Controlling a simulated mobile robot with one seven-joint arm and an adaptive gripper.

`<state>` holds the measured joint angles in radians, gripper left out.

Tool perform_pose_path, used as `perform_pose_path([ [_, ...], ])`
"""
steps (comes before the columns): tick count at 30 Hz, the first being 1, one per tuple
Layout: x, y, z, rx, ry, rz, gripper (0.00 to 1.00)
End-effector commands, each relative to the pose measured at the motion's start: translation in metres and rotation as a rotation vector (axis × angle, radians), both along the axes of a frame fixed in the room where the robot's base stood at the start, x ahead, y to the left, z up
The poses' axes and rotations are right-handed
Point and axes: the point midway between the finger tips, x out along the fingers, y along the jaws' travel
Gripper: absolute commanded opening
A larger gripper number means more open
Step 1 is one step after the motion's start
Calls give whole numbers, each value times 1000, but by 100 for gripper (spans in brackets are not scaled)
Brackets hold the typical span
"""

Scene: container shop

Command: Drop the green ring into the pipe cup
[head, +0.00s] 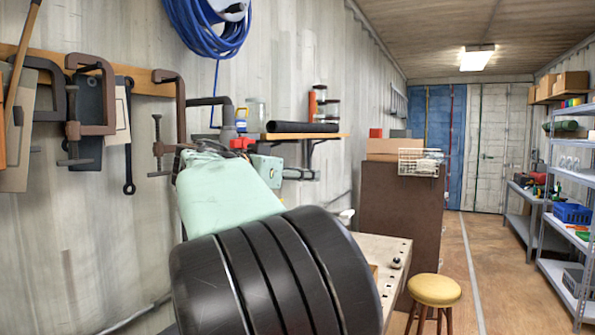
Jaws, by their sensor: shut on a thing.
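I cannot make out the green ring in the head view. I cannot make out the pipe cup either. My gripper does not show. A large black ribbed part and a pale green part, which look like my own arm, fill the lower middle and hide much of the workbench (385,252) behind them.
A yellow-topped stool (434,291) stands beside the bench, before a brown cabinet (402,215) with a white wire basket (420,162). Clamps (92,95) hang on the left wall. A wall shelf (305,136) holds a black roll (302,127). The right-hand aisle floor (500,270) is clear.

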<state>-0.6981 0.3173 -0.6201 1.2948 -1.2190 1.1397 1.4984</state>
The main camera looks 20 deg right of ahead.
Motion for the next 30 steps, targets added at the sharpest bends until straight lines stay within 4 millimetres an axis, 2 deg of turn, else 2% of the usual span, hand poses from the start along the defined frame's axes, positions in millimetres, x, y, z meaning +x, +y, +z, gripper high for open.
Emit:
perform_pose_path([
  [8,0,0,-15,-1,1,0,21],
  [22,0,0,-61,0,-1,0,21],
  [30,0,0,-70,1,-1,0,21],
])
